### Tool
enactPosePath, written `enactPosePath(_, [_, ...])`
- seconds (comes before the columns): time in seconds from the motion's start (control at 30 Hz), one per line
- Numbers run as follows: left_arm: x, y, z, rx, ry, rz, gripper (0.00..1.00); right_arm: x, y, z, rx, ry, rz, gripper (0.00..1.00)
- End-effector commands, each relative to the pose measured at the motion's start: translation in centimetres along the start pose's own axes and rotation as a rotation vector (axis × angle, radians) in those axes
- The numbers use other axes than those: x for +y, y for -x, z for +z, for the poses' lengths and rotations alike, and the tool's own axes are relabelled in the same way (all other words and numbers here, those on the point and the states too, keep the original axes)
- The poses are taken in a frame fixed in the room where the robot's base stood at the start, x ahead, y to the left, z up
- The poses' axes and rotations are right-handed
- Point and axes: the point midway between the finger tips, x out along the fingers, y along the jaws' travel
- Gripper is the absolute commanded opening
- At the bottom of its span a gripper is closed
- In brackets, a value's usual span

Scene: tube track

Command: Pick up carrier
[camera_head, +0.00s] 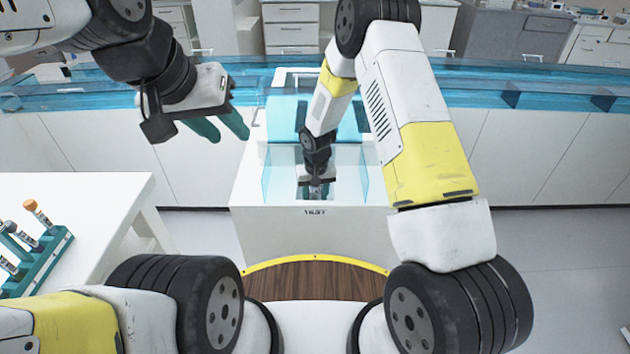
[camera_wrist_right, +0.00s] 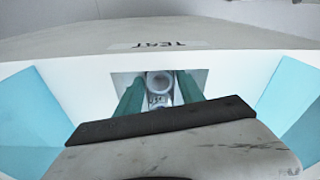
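The carrier (camera_wrist_right: 159,84) is a small grey-white cylinder with a round open top and dark lettering on its front. It sits in a square recess in the white station (camera_head: 270,235), whose front is marked with dark letters. My right gripper (camera_head: 317,188) reaches down into the station. Its teal fingers (camera_wrist_right: 160,92) stand on both sides of the carrier, very close to it. I cannot tell whether they press on it. In the head view the carrier is mostly hidden by the gripper. My left gripper (camera_head: 220,126) hangs at upper left, its teal fingers apart and empty.
Clear blue side panels (camera_head: 350,172) flank the recess. A long white counter with a blue translucent ledge (camera_head: 430,90) runs behind.

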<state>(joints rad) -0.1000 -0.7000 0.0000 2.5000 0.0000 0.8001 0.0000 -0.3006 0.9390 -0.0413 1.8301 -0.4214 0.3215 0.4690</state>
Motion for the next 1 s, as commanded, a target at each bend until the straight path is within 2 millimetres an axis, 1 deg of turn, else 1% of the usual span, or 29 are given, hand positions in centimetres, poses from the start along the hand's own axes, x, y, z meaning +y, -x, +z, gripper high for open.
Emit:
enactPosePath(0.03, [0.0,0.0,0.0,0.0,0.0,0.0,0.36,0.0,0.0,0.0,0.0,0.0,0.0,0.34])
enactPosePath(0.13, [0.0,0.0,0.0,0.0,0.0,0.0,0.36,0.0,0.0,0.0,0.0,0.0,0.0,0.14])
enactPosePath(0.17, [0.0,0.0,0.0,0.0,0.0,0.0,0.36,0.0,0.0,0.0,0.0,0.0,0.0,0.13])
enactPosePath(0.37, [0.0,0.0,0.0,0.0,0.0,0.0,0.36,0.0,0.1,0.0,0.0,0.0,0.0,0.12])
enactPosePath(0.47, [0.0,0.0,0.0,0.0,0.0,0.0,0.36,0.0,0.5,-0.1,0.002,0.0,0.0,0.12])
enactPosePath(0.57, [0.0,0.0,0.0,0.0,0.0,0.0,0.36,0.0,1.8,-0.3,0.004,0.001,-0.001,0.12])
enactPosePath(0.8, [0.0,0.0,0.0,0.0,0.0,0.0,0.36,0.0,6.7,-0.9,0.005,0.0,-0.001,0.12])
enactPosePath(1.0, [0.0,0.0,0.0,0.0,0.0,0.0,0.36,0.0,9.6,-1.2,0.003,0.001,0.0,0.12])
